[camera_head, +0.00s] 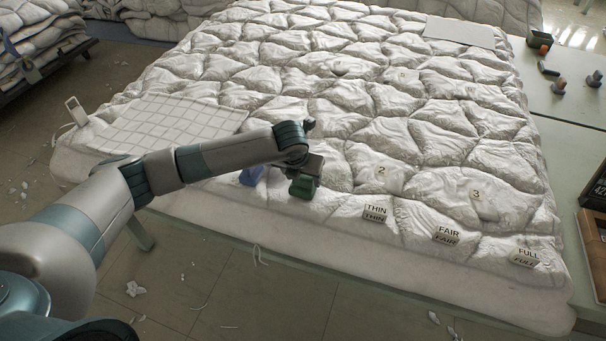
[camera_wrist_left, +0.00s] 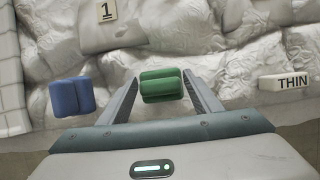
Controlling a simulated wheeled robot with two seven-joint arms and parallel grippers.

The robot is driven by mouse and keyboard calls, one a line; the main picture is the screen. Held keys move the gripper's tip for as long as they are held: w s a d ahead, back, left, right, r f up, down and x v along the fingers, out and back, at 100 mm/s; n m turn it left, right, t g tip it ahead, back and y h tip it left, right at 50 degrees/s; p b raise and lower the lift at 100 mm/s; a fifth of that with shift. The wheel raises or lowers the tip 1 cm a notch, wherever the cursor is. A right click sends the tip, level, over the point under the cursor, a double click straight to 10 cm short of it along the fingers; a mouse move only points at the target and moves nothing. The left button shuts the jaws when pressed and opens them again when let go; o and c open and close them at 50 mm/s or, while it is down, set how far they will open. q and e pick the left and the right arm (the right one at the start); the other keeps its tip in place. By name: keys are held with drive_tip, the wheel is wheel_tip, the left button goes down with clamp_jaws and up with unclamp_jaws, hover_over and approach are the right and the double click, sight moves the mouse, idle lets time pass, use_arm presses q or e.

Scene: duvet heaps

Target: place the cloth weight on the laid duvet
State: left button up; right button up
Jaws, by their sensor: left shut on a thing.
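The laid duvet (camera_head: 330,105) is white and quilted and covers the big table. My left gripper (camera_head: 303,180) is over its near edge, shut on a green cloth weight (camera_head: 302,188). In the left wrist view the green weight (camera_wrist_left: 161,86) sits between the two finger tips. I cannot tell whether its underside touches the duvet. A blue cloth weight (camera_head: 251,175) lies on the duvet just left of the gripper; it also shows in the left wrist view (camera_wrist_left: 72,96). My right gripper is not in view.
Tags reading THIN (camera_head: 375,213), FAIR (camera_head: 446,235) and FULL (camera_head: 524,257) lie along the near edge. Number tags 2 (camera_head: 381,171) and 3 (camera_head: 476,195) lie behind them. A checked cloth (camera_head: 170,125) covers the left corner. A side table (camera_head: 565,100) at right holds small items.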

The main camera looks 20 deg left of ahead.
use_arm(q)
drive_tip(key=o, duration=1.6)
drive_tip(key=b+v, duration=0.2)
drive_tip(key=v, duration=1)
